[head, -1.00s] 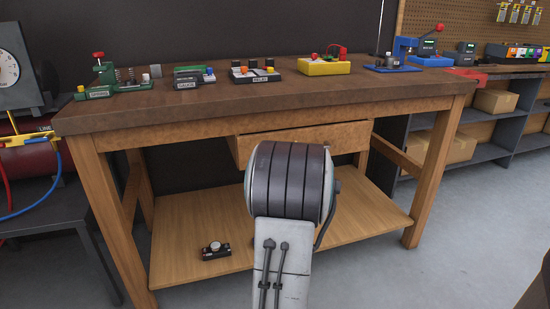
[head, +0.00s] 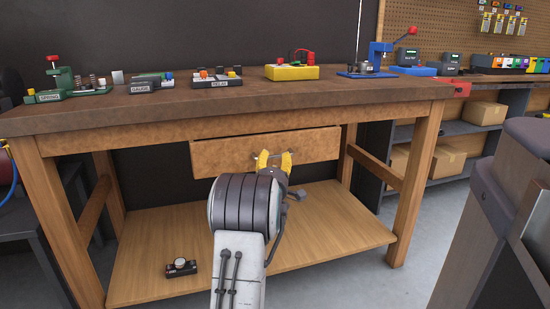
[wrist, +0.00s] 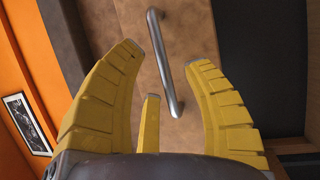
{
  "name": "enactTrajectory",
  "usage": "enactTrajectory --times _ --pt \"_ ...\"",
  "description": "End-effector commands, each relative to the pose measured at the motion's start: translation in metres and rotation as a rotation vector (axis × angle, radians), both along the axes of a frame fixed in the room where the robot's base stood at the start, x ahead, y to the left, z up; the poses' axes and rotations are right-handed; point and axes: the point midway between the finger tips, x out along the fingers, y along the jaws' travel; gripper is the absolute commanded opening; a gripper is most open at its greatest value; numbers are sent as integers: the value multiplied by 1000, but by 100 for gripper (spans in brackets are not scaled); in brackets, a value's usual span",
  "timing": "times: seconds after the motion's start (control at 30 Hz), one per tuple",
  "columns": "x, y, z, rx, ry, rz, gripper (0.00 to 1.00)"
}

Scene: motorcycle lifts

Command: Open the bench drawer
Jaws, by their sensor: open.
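The bench drawer (head: 222,156) has a plain wooden front under the bench top; I cannot tell whether it stands slightly out. My gripper (head: 273,158) is in front of the right part of the drawer front, its yellow fingers open. In the wrist view the grey bar handle (wrist: 164,62) runs up and down on the brown drawer front (wrist: 195,35). My open gripper (wrist: 166,57) has fingers on both sides of the handle, with visible gaps. The handle is hidden in the head view, and I see no contact with it.
The wooden bench (head: 240,98) carries several small devices, including a yellow box (head: 292,72). A small black device (head: 181,267) lies on the lower shelf (head: 140,275). Bench legs (head: 415,185) stand at the sides. Dark shelving with cardboard boxes (head: 432,165) is at the right.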

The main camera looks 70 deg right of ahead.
Motion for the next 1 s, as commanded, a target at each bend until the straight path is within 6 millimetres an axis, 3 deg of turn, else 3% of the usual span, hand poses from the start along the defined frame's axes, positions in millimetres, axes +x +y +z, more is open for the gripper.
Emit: enactTrajectory --times 0.3,0.8,1.0 --pt "6 -22 4 -1 -1 1 45" --pt "7 -27 5 0 -1 0 47" --pt "7 -27 5 0 -1 0 29"
